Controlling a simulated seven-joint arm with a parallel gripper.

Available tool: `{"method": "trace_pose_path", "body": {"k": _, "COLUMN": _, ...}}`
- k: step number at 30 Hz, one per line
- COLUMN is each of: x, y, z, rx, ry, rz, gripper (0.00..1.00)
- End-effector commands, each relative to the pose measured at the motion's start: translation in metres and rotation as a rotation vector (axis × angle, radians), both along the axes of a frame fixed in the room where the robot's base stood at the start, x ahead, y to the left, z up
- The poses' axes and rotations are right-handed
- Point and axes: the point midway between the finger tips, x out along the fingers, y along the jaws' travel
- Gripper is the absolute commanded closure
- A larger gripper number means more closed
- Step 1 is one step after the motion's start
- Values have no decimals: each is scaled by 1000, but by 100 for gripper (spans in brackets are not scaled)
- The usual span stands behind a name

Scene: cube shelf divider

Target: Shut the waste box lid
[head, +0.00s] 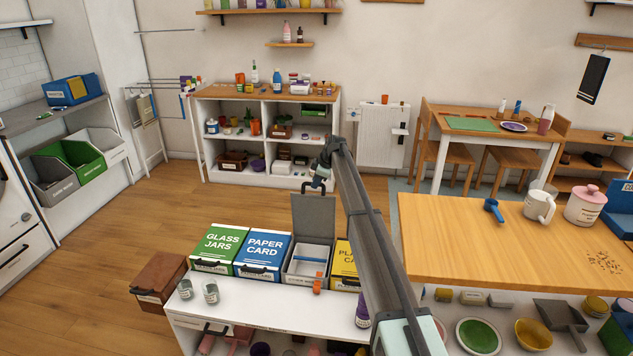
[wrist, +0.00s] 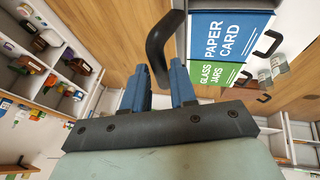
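The waste box (head: 303,270) is a grey open box with a pale inside, in the bin row in the head view. Its grey lid (head: 312,222) stands up at the back. The lid's black handle (head: 314,186) is at the lid's top edge; the curved handle also shows large in the wrist view (wrist: 157,45). My gripper (head: 320,176) is at this handle. In the wrist view my gripper's blue fingers (wrist: 160,72) are apart, with the handle's lower end appearing between their tips. I cannot tell whether they press on it.
A green glass-jars bin (head: 218,248) and a blue paper-card bin (head: 262,254) stand left of the box, a yellow bin (head: 346,262) right. Two glass jars (head: 198,289) and an orange item (head: 318,283) are in front. A wooden counter (head: 480,240) lies right of my arm.

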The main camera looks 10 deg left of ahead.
Motion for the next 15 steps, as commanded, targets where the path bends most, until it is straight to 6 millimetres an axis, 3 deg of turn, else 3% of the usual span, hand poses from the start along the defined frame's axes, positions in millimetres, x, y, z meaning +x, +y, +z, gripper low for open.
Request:
{"method": "trace_pose_path", "body": {"k": 8, "x": 0, "y": 0, "z": 0, "rx": 0, "ry": 0, "rz": 0, "gripper": 100}}
{"method": "trace_pose_path", "body": {"k": 15, "x": 0, "y": 0, "z": 0, "rx": 0, "ry": 0, "rz": 0, "gripper": 100}}
